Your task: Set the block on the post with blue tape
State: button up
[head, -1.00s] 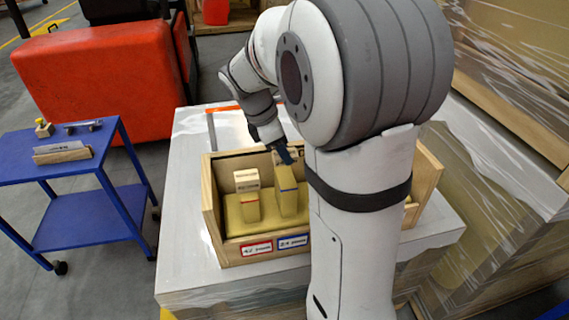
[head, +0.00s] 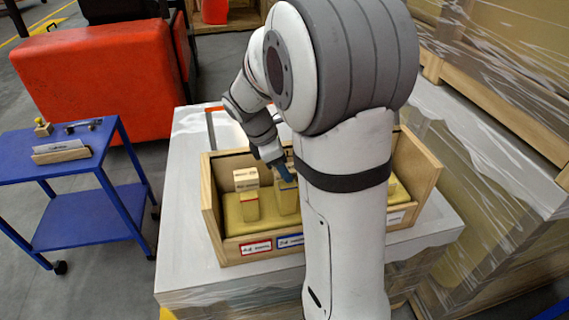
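The post with blue tape (head: 287,203) stands in the wooden crate (head: 229,253), in a yellow bed. Its right side is hidden behind my arm. My gripper (head: 284,174) has dark blue fingers and is low over the top of this post. The fingers are too small and partly hidden, so I cannot tell whether they are open or shut, or whether a block is between them. To the left, a post with red tape (head: 250,210) carries a pale wooden block (head: 246,179) with dark marking on top.
The crate stands on a wrapped pale platform (head: 187,247). Its front has labels with red (head: 256,247) and blue (head: 290,241) borders. My arm hides much of the crate's right half. A blue cart (head: 85,215) stands left, with a red case (head: 95,75) behind.

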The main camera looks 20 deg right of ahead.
jog(key=shift+o, duration=0.6)
jog(key=shift+r, duration=0.1)
jog(key=shift+a+r, duration=0.1)
jog(key=shift+r, duration=0.15)
jog(key=s+v, duration=0.1)
jog(key=v, duration=1)
jog(key=s+a+f+m+t+y, duration=0.2)
jog(key=s+m, duration=0.6)
jog(key=s+a+f+m+t+y, duration=0.1)
jog(key=s+a+f+m+y, duration=0.1)
jog(key=s+m, duration=0.5)
jog(key=shift+s+a+f+m+t+y, duration=0.3)
jog(key=shift+s+f+m+t, duration=0.15)
jog(key=shift+s, duration=0.4)
